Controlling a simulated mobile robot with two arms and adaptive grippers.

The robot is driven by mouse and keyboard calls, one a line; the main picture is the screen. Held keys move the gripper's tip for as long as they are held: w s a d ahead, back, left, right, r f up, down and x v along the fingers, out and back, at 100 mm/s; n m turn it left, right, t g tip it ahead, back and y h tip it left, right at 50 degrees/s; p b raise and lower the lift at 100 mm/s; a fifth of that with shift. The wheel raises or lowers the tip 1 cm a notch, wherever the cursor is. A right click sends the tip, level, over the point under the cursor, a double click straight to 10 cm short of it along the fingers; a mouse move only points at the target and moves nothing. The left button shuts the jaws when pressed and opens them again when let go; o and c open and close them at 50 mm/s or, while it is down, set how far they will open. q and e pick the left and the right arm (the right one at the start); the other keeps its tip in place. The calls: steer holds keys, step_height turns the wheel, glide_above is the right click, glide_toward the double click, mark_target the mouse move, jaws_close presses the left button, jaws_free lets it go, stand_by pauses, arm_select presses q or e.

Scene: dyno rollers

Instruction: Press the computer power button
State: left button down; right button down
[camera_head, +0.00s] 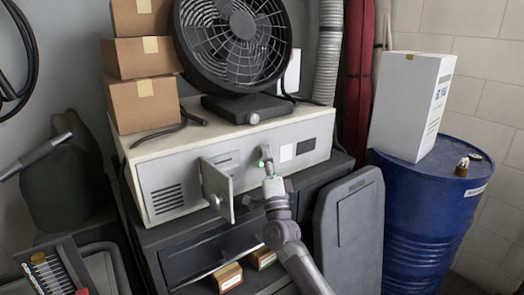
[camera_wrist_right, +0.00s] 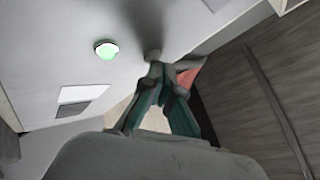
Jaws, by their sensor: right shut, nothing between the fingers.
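The computer is a wide beige case (camera_head: 165,165) lying flat on a dark cabinet. My right gripper (camera_head: 268,168) is shut and empty, close in front of the case's face by the button. In the right wrist view its fingertips (camera_wrist_right: 153,56) lie to the right of the button, not over it. Whether they touch the panel I cannot tell.
A small flap (camera_head: 217,188) stands open on the case's front, left of my right gripper. A black fan (camera_head: 237,40) and stacked cardboard boxes (camera_head: 143,100) sit on the case. A blue barrel (camera_head: 425,215) carrying a white box (camera_head: 405,105) stands at the right.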

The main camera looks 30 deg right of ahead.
steer(key=shift+h, duration=0.3)
steer(key=shift+s, duration=0.5)
steer(key=s+p, duration=0.2)
steer(key=s, duration=0.4)
steer(key=shift+d+p, duration=0.25)
steer(key=shift+p, duration=0.15)
stand_by(1.2)
